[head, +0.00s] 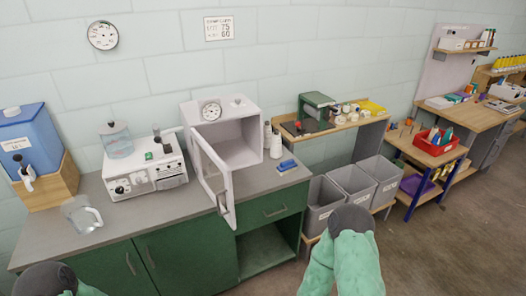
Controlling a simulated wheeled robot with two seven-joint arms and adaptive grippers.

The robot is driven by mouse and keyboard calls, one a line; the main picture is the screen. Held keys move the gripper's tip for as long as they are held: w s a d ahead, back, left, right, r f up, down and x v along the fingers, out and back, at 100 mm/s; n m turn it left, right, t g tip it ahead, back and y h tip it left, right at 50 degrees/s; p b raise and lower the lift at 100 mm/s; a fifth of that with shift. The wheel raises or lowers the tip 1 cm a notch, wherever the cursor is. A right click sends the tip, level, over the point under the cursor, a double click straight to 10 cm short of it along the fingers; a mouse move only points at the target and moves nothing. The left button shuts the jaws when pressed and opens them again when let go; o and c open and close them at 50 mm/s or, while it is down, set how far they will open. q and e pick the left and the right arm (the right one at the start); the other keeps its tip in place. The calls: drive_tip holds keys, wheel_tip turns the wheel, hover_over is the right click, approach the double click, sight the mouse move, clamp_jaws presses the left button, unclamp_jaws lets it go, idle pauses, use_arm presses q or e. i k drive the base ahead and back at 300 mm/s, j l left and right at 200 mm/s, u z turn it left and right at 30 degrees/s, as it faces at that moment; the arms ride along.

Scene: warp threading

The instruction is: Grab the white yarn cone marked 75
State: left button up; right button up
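Two small white upright shapes, possibly yarn cones (276,144), stand close together on the grey counter just right of the open white cabinet. They are too small for me to read any marking, so I cannot tell whether one says 75. Neither gripper can be made out. Only mint-green arm parts of mine with dark rounded ends show, one at the bottom middle right and one at the bottom left corner. Both are well in front of the white shapes, and nothing is seen held.
The white cabinet (240,140) has its door (213,175) swung open over the counter (150,214). A blue block (287,165) lies near the counter's right end. A clear jug (82,215), a white machine (146,176) and a blue dispenser (28,138) stand left. Grey bins (352,184) stand right.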

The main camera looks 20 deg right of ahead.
sight(275, 149)
drive_tip(key=i+l+u, duration=0.2)
drive_tip(key=i+l, duration=0.15)
drive_tip(key=l, duration=0.25)
drive_tip(key=i+l+u, duration=0.1)
drive_tip(key=l, duration=0.25)
drive_tip(key=i+l, duration=0.2)
drive_tip(key=i+l+u, duration=0.15)
drive_tip(key=l, duration=0.3)
drive_tip(key=i+l+u, duration=0.1)
drive_tip(key=l, duration=0.25)
